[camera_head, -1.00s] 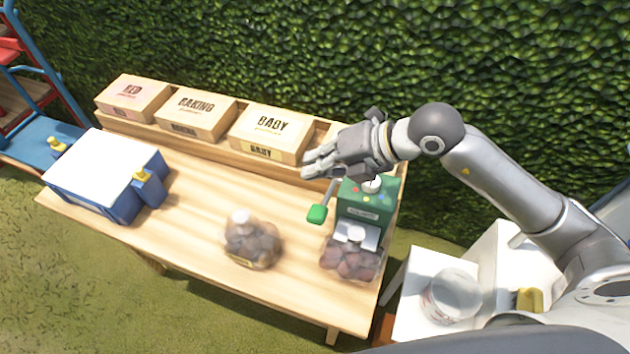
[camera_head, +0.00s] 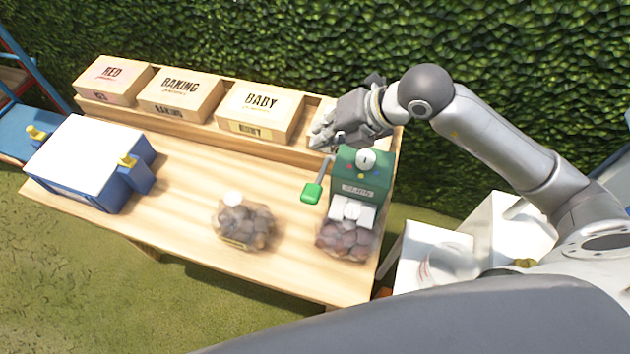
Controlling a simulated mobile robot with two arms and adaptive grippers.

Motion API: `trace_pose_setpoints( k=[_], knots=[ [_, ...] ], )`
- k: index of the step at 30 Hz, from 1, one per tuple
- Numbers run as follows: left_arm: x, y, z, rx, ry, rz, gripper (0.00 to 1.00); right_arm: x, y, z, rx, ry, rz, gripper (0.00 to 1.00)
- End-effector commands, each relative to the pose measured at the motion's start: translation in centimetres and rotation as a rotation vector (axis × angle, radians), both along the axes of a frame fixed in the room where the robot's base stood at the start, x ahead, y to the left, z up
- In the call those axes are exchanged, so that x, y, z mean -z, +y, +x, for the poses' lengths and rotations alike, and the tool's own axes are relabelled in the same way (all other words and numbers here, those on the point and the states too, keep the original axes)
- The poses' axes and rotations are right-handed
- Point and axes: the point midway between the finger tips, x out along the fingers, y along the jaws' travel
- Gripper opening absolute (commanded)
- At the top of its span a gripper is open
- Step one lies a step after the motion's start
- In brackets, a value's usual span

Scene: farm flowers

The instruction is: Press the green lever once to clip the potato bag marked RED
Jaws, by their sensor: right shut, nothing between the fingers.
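The green clipping machine (camera_head: 366,183) stands at the right end of the wooden table. Its green lever (camera_head: 312,193) sticks out on its left side, with the handle low. A bag of reddish potatoes (camera_head: 343,242) sits at the machine's front, its top at the white clip part (camera_head: 352,211). A second bag of browner potatoes (camera_head: 245,226) stands on the table to the left, with a white top. I cannot read a label on either bag. My right gripper (camera_head: 322,140) is shut and empty, above and behind the lever, apart from it. My left gripper is not in view.
Cardboard boxes marked RED (camera_head: 113,78), BAKING (camera_head: 181,95) and BABY (camera_head: 260,111) line the table's back. A blue box with a white top (camera_head: 90,150) stands at the left. White surfaces (camera_head: 435,255) lie right of the table. The middle of the wooden table (camera_head: 185,195) is clear.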

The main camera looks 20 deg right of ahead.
Motion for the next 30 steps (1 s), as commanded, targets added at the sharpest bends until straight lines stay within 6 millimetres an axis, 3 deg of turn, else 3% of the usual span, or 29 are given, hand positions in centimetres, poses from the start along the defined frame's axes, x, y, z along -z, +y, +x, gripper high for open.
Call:
trace_pose_setpoints(
  k=[12, 18, 30],
  knots=[
    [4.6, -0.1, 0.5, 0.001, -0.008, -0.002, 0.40, 6.2, 0.8, -1.2, -0.001, 0.000, 0.000, 0.00],
    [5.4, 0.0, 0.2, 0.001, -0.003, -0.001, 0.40, 7.0, 1.0, -1.4, -0.001, 0.000, 0.000, 0.00],
    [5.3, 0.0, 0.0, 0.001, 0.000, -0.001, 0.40, 6.9, 1.0, -1.5, -0.001, 0.001, 0.000, 0.00]
  ],
)
